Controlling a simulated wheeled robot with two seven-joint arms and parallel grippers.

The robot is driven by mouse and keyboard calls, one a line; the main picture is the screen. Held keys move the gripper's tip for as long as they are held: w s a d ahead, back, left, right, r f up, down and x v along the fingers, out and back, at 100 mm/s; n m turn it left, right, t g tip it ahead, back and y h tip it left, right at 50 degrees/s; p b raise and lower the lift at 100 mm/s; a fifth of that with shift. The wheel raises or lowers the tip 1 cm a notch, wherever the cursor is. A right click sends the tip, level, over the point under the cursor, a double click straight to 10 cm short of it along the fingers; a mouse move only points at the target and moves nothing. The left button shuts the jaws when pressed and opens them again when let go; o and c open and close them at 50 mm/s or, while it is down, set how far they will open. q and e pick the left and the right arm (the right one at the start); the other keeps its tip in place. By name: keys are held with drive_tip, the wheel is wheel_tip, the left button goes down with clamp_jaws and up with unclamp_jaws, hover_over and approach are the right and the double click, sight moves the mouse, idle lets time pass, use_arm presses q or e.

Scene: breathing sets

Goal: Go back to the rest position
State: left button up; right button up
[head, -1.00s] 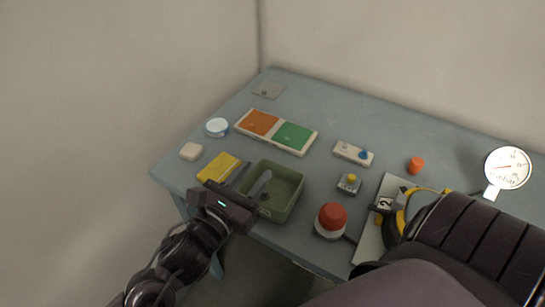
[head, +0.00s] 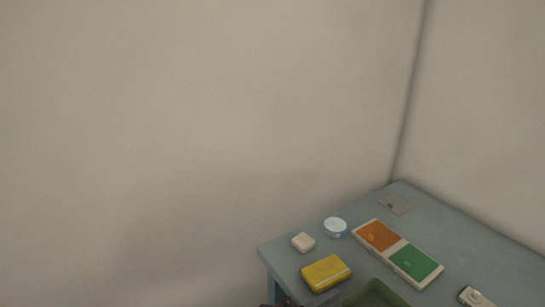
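The blue-grey table (head: 465,247) shows only its far left part, at the lower right of the head view. A small dark piece of my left arm or gripper shows at the bottom edge, beside the table's front; its fingers are out of sight. My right gripper is out of the picture. The green tray (head: 376,294) is cut off by the bottom edge, and its inside is mostly hidden.
On the table are a yellow box (head: 326,273), a white block (head: 303,242), a round white-and-blue tin (head: 335,227), an orange-and-green board (head: 398,253), a grey plate (head: 395,204) and a cut-off switch box (head: 476,297). Walls stand behind the table.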

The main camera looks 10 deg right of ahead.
use_arm(q)
drive_tip(key=w+a+f+n+t+y, duration=0.25)
drive_tip(key=a+n+y, duration=0.4)
drive_tip(key=n, duration=0.95)
drive_tip(key=w+a+f+n+t+y, duration=0.15)
drive_tip(key=w+a+n+y, duration=0.25)
drive_tip(key=a+n, duration=0.85)
drive_tip(key=s+a+f+n+g+y, duration=0.35)
drive_tip(key=s+a+f+n, duration=0.25)
drive_tip(key=a+n, duration=0.25)
drive_tip(key=s+a+f+n+g+y, duration=0.2)
drive_tip(key=s+a+f+n+g, duration=0.2)
drive_tip(key=s+a+f+n, duration=0.45)
wheel_tip(320, 180, down, 26)
drive_tip(key=n+g+p, duration=0.1)
drive_tip(key=s+a+f+g, duration=0.1)
drive_tip(key=s+a+f, duration=0.1)
drive_tip(key=s+f, duration=1.6)
drive_tip(key=shift+s+a+y+p, duration=0.3)
drive_tip(key=shift+s+a+p, duration=0.1)
drive_tip(key=shift+s, duration=0.1)
